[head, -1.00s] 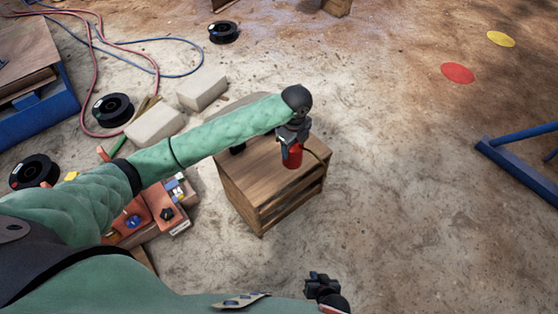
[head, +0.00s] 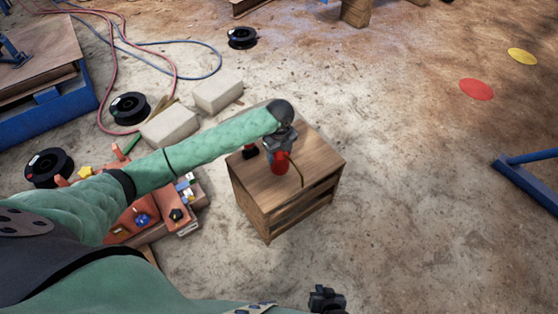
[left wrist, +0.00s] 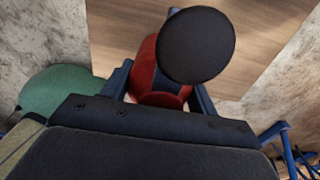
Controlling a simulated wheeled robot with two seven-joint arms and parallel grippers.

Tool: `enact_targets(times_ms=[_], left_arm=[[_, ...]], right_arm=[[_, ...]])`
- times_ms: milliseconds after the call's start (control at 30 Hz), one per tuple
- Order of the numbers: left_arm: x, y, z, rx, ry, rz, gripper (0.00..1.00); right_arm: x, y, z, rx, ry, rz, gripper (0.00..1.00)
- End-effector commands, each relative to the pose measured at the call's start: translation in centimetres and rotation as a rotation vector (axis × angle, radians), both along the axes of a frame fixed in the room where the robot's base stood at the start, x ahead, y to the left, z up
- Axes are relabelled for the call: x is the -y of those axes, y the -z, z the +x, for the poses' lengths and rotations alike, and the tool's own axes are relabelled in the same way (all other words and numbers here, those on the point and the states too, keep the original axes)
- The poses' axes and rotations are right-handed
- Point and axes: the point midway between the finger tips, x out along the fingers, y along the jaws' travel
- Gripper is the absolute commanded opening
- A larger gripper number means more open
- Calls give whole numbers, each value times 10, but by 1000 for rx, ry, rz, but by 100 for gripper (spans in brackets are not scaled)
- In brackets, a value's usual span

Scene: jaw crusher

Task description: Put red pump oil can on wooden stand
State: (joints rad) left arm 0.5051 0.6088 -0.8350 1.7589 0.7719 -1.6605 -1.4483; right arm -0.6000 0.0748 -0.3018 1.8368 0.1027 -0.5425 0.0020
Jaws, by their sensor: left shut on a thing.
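The red pump oil can (head: 280,163) is in my left gripper (head: 279,150), over the top of the wooden stand (head: 315,159). In the left wrist view the can's red body (left wrist: 147,75) lies between the two fingers of my left gripper (left wrist: 160,88), and a round black part covers much of it. I cannot tell whether the can's base touches the stand top. The can's thin spout reaches toward the stand's front edge. My right gripper (head: 326,298) is at the bottom edge of the head view, away from the stand; its jaws are too small to read.
Pale blocks (head: 171,128), black spools (head: 130,107) and a red-orange tray of parts (head: 150,215) lie to the left. A blue frame (head: 530,180) is at the right. The floor right of the stand is clear.

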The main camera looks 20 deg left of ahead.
Motion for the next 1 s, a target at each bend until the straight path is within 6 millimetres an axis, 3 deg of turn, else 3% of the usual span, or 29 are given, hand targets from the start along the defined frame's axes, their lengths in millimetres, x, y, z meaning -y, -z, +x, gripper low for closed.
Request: enact_targets(times_ms=[167,467,833,867,933,1000], left_arm=[[-3,6,1,0,0,-1,21],[-3,40,1,1,-1,-1,21],[-3,43,1,1,0,0,21],[-3,44,1,0,0,0,62],[-3,44,1,0,0,0,76],[-3,44,1,0,0,0,80]], right_arm=[[0,-1,6,7,1,0,0],[0,4,1,3,1,1,0],[1,8,-11,-14,0,-1,0],[1,8,-11,-13,1,-1,0],[1,8,-8,-9,0,0,0],[1,6,-5,-6,0,0,0]])
